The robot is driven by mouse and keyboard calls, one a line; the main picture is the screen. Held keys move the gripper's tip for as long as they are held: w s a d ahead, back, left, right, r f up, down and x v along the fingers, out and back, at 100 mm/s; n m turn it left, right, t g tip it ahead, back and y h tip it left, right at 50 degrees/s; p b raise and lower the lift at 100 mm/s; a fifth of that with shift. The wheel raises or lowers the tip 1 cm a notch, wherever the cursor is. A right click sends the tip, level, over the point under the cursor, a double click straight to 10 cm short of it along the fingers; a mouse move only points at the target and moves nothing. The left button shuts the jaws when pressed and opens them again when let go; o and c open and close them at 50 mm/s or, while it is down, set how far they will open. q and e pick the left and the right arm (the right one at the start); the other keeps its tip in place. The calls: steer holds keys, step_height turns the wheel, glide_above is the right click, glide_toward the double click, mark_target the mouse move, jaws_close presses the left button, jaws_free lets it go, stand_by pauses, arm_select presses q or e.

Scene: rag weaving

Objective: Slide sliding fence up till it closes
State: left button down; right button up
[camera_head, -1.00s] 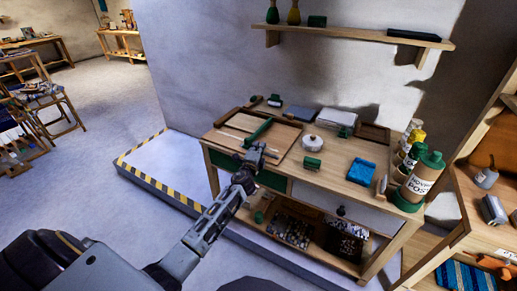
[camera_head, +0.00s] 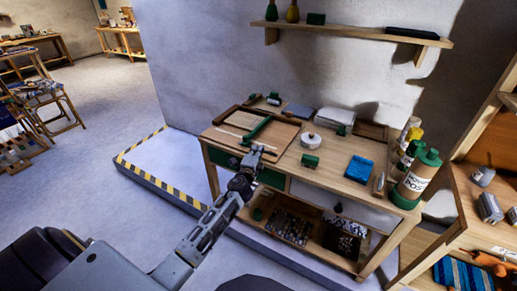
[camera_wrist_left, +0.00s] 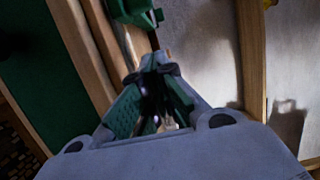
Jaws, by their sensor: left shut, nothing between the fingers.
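The sliding fence is a green bar (camera_head: 257,130) lying across a flat wooden board (camera_head: 280,137) at the left end of the workbench. A green block (camera_wrist_left: 135,12), which looks like the near end of the fence, shows at the top of the left wrist view. My left gripper (camera_head: 259,149) is at the bench's front edge, just in front of the fence's near end. Its fingers (camera_wrist_left: 157,62) are shut and empty. In the left wrist view they appear just below the green block; whether they touch it I cannot tell. My right gripper is not in view.
The workbench (camera_head: 330,178) also carries a white round item (camera_head: 311,140), a green block (camera_head: 310,160), a blue cloth (camera_head: 359,169) and bottles (camera_head: 417,174) at the right. A wall shelf (camera_head: 350,35) is above. A striped platform edge (camera_head: 160,184) lies left.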

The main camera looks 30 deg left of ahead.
arm_select(q)
steer(key=v, duration=0.6)
stand_by(0.3)
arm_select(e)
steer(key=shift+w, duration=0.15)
